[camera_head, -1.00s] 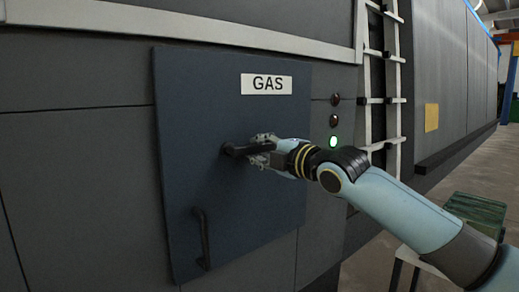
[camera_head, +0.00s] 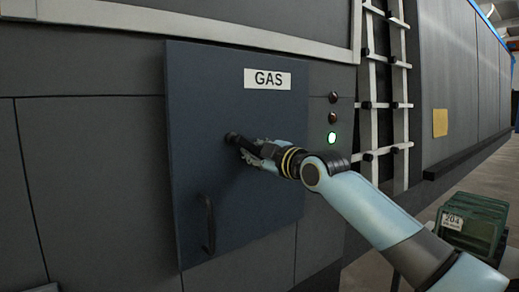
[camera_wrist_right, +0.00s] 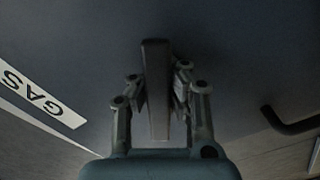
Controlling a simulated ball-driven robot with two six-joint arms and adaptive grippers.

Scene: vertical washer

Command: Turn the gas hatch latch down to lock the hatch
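The gas hatch (camera_head: 270,200) is a dark blue square door with a white GAS label (camera_head: 267,78). Its latch (camera_head: 232,138) is a dark bar pivoted near the middle of the door and slanting down to the right. In the right wrist view the latch (camera_wrist_right: 155,60) lies lengthwise between the fingers of my right gripper (camera_wrist_right: 158,92), a pad close against each side. In the head view my right gripper (camera_head: 258,150) is closed around the bar, hiding its free end. My left gripper is in neither view.
A curved door handle (camera_head: 209,222) stands out from the lower left of the hatch. Green crates (camera_head: 470,222) stand at the lower right.

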